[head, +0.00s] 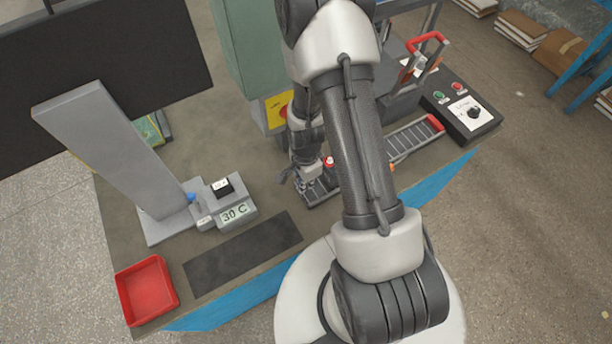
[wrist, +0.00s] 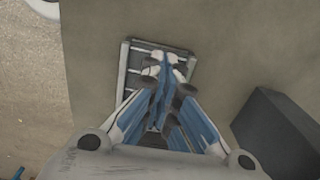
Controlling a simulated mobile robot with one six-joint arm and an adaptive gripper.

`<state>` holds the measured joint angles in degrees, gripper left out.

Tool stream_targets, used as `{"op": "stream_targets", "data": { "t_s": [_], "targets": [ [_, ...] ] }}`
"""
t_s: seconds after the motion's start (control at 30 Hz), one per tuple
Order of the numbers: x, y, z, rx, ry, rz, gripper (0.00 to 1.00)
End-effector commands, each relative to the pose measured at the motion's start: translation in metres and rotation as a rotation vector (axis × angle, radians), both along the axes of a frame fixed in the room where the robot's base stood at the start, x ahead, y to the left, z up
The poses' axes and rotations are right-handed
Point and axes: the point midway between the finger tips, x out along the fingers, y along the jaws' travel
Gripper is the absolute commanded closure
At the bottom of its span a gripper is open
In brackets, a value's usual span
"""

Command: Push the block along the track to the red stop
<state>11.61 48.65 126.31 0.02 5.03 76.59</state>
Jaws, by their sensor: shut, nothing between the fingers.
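The track (head: 412,138) is a dark ladder-like strip on the bench, running diagonally. My arm hides its middle, and its near left end shows below my gripper. The red stop (head: 436,123) sits at its far right end. My gripper (head: 308,184) is shut over the left end of the track. In the wrist view my closed fingertips (wrist: 165,66) point down over the track (wrist: 126,80), with nothing between them. I cannot make out the block clearly; my arm or fingers may hide it. Whether the fingers touch anything is unclear.
A control box (head: 465,108) with buttons and a knob stands right of the track. A red tray (head: 146,290), a dark mat (head: 243,253) and a grey stand with a 30 C display (head: 235,213) are left. A dark box (wrist: 275,135) stands right of the fingers.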

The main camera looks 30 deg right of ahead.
Motion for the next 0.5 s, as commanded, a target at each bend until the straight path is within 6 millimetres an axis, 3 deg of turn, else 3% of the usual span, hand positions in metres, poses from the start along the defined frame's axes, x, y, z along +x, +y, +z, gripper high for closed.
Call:
{"op": "stream_targets", "data": {
  "t_s": [0.1, 0.3, 0.5],
  "targets": [
    [-0.001, 0.000, -0.028, 0.001, 0.003, 0.000, 1.00],
    [0.002, -0.030, -0.024, -0.001, -0.002, -0.004, 1.00],
    [0.001, -0.040, -0.023, 0.000, 0.000, 0.000, 1.00]
  ]
}}
